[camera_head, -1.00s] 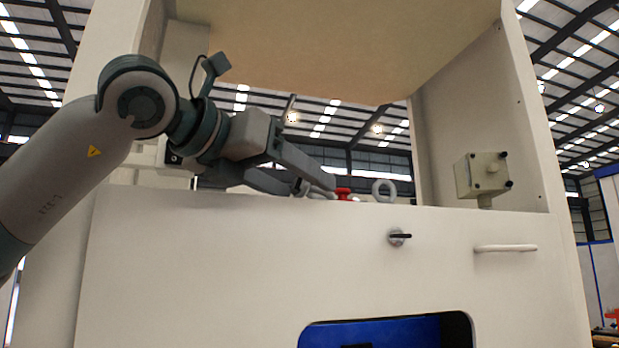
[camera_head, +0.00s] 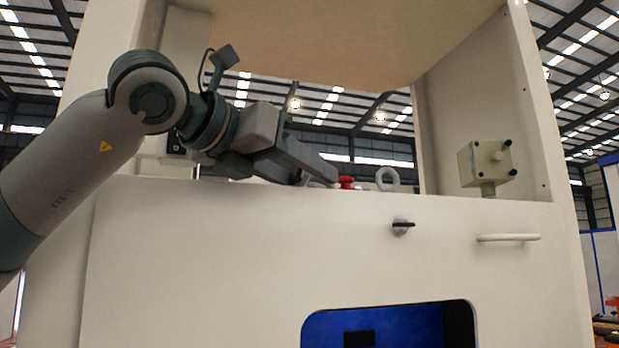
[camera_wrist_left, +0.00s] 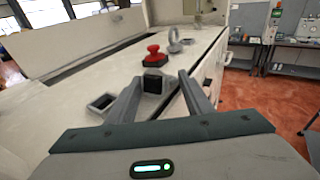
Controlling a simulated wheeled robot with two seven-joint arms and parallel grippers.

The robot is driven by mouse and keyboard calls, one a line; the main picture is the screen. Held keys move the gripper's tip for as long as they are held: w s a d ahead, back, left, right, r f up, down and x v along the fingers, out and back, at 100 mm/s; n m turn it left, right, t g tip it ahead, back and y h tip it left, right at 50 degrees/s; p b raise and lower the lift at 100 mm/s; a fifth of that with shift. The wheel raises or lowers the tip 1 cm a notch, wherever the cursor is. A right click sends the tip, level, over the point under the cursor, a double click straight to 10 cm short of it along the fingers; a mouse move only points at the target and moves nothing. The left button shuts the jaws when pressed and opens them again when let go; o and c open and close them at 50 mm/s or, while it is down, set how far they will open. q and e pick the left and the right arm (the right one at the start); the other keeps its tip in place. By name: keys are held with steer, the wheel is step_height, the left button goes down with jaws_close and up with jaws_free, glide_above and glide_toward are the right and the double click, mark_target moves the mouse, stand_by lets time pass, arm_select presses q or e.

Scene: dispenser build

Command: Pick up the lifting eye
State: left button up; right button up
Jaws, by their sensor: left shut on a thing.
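My left gripper (camera_head: 312,182) reaches in from the left, low over the top of the cream cabinet. Another grey ring-shaped lifting eye (camera_head: 387,180) stands upright further right, apart from the gripper. It also shows beyond the fingers in the left wrist view (camera_wrist_left: 174,40). My right gripper is not in view.
A red button (camera_head: 346,182) stands between the gripper and the free-standing ring, close beyond the fingertips. A cream box with dark knobs (camera_head: 485,162) stands at the right. Cabinet walls and an upper panel (camera_head: 330,35) enclose the space.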

arm_select(q)
steer(key=shift+r, duration=0.1)
steer(key=shift+r+b, duration=0.4)
steer(key=shift+r, duration=0.3)
steer(key=r, duration=0.1)
steer(key=d+r+b, duration=0.1)
steer(key=shift+s+r, duration=0.2)
steer(key=shift+r, duration=0.2)
steer(key=s+d+r+b, duration=0.2)
steer(key=d+r, duration=0.4)
steer(key=d, duration=0.4)
steer(key=shift+s+r, duration=0.3)
steer(key=shift+s, duration=0.5)
steer(key=shift+c, duration=0.2)
